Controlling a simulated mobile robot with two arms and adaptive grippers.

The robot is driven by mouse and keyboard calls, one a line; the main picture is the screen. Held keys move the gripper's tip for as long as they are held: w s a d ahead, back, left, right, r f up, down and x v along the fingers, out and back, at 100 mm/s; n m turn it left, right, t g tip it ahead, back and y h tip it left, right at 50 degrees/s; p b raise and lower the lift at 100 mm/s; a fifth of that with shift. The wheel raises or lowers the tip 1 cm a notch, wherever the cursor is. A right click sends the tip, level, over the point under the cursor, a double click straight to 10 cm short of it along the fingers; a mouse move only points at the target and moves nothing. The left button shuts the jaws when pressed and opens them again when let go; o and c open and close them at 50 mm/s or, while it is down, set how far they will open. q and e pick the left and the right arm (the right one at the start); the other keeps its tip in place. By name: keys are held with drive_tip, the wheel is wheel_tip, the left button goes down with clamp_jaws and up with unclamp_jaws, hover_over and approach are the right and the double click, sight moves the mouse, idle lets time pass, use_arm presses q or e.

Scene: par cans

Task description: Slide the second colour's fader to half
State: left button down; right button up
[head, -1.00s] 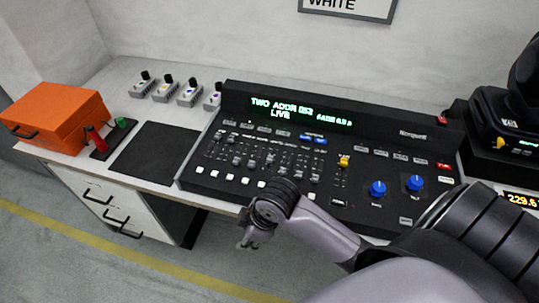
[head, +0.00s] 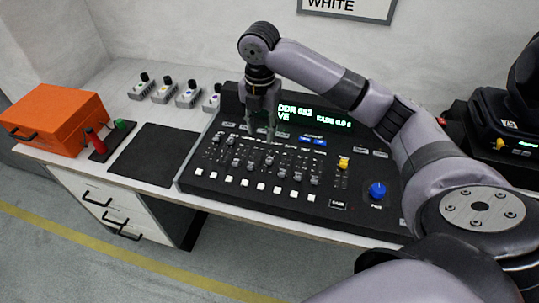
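The black lighting console (head: 187,172) lies on the white desk, with a bank of small grey faders (head: 252,163) in its left half. The labels are too small to read, so I cannot tell which fader is the second colour's. My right gripper (head: 261,137) points down over the upper edge of the fader bank, with its two fingers apart and nothing seen between them. I cannot tell whether its tips touch the console. It hides part of the green display (head: 315,115) and some controls behind it. My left gripper is not in view.
White buttons (head: 245,184) line the console front. A black mat (head: 153,153), an orange box (head: 60,120) and several small switch boxes (head: 188,97) stand left. My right arm covers the console's right side.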

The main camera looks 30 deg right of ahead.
sight(270, 159)
drive_tip(key=d+r, duration=0.3)
drive_tip(key=r, duration=0.1)
drive_tip(key=shift+n, duration=0.5)
drive_tip(key=f, duration=0.5)
drive_tip(key=f+p, duration=0.1)
drive_tip(key=f, duration=1.1)
drive_tip(key=shift+w+f+p, duration=0.25)
drive_tip(key=shift+p, duration=0.05)
drive_tip(key=shift+c, duration=0.5)
clamp_jaws()
